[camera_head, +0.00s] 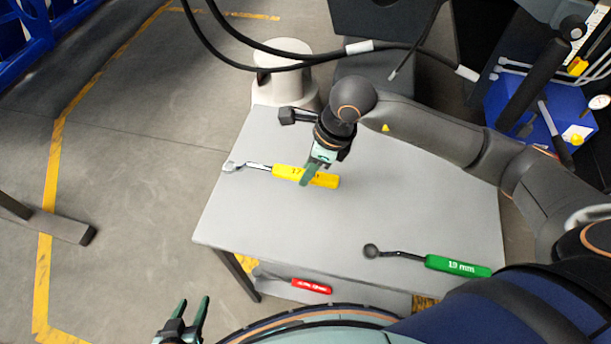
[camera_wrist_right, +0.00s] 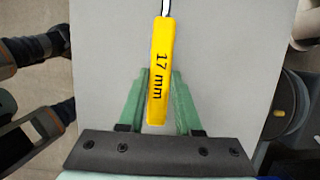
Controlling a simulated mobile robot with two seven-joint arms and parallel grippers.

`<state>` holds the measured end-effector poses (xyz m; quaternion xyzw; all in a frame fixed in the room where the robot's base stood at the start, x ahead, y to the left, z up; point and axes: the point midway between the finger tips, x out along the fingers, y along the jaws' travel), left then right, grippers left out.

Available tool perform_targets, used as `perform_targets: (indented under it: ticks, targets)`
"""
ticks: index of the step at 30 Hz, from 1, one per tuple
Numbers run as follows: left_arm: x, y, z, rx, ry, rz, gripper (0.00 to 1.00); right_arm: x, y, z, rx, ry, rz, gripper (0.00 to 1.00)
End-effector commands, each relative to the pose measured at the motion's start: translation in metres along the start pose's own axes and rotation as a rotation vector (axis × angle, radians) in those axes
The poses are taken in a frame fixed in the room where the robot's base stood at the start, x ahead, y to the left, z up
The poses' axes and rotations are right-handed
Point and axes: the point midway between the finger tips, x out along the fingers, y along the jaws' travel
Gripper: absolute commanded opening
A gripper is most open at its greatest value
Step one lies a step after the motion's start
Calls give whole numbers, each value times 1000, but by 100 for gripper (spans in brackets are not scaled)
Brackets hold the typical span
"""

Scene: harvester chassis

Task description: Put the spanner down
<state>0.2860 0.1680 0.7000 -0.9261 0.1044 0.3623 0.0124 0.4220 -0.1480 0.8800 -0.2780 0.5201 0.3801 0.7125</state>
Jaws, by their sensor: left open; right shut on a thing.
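A spanner with a yellow handle marked 17 mm (camera_head: 288,173) is over the far left part of the grey table (camera_head: 400,210), its metal end pointing left. My right gripper (camera_head: 310,176) is around the yellow handle, shut on it near its end. In the right wrist view the yellow handle (camera_wrist_right: 160,75) lies between the green fingers (camera_wrist_right: 158,100). I cannot tell whether the spanner touches the table. A second spanner with a green handle marked 19 mm (camera_head: 458,266) lies at the table's near right. My left gripper (camera_head: 190,312) is open and empty, left of the table's near edge.
A red-handled tool (camera_head: 312,286) lies below the table's front edge, on a lower surface. A white cylindrical base (camera_head: 284,75) stands behind the table, with black hoses above. The middle of the table is clear.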

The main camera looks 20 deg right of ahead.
Motion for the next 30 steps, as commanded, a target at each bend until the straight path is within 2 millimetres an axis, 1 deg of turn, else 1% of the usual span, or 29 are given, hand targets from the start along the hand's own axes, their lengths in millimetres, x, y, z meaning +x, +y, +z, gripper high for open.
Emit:
perform_targets:
  ticks: [3, 6, 9, 16, 19, 20, 27, 30]
  targets:
    - [-1, 0, -1, 0, 0, 0, 50, 13, 1, 4, 1, 1, 4, 0]
    - [-4, 0, -4, 0, -1, 0, 50, 28, 1, -3, 2, 3, 5, 0]
    - [-4, 0, -5, 0, -1, 0, 50, 37, 1, -5, 1, -1, 2, 0]
    - [-3, 0, -4, 0, -1, 0, 50, 38, 0, -5, -1, -2, 1, 0]
    - [-1, 0, -1, 0, -1, 0, 50, 41, 0, -6, -1, -2, 0, 0]
    - [-1, 0, -2, 0, -1, 0, 50, 41, 0, -7, -1, 0, 1, 35]
    - [-2, 0, -2, 0, -1, 0, 50, 40, 0, -7, 0, 0, 1, 62]
    - [-2, 0, -2, 0, -1, 0, 50, 40, 0, -7, 0, 0, 1, 63]
